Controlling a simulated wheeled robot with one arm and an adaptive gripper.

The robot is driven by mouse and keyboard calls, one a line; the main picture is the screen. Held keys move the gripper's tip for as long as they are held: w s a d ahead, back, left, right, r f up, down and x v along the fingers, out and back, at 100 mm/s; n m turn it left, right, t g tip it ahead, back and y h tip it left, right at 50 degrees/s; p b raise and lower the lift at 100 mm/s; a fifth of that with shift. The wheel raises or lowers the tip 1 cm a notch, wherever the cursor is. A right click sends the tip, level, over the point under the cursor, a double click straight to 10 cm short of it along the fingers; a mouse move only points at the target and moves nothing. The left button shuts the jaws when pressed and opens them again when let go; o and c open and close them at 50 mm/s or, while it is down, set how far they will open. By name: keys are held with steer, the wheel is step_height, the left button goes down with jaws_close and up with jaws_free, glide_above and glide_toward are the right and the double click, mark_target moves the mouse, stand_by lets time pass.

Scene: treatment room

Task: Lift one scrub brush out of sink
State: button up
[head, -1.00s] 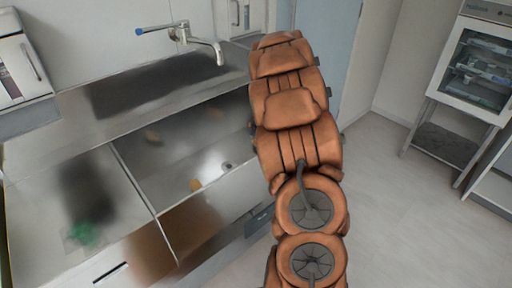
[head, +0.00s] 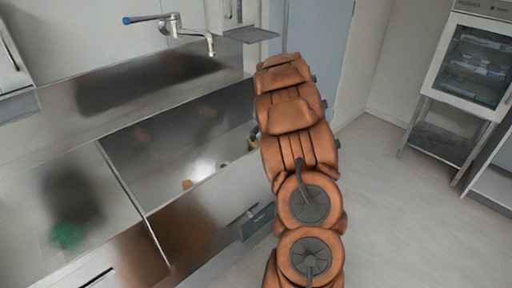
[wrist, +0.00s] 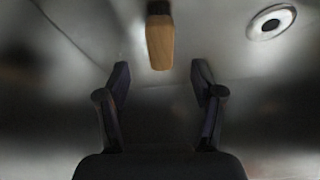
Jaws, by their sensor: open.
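A scrub brush (wrist: 160,40) shows in the wrist view at the top middle as a light wooden block with a darker end. It lies on the metal floor of the sink. In the head view my arm hides most of the gripper.
The round drain (wrist: 271,21) is right of the brush. A faucet (head: 180,27) hangs over the back of the sink. The steel counter (head: 50,190) left of the basin has blurry dark and green reflections. A glass-front cabinet (head: 475,65) stands at the right.

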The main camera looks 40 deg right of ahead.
mark_target(257, 144)
steer(key=shift+p+x, duration=0.3)
steer(key=shift+x, duration=3.05)
steer(key=c, duration=1.2)
steer(key=shift+c, duration=0.2)
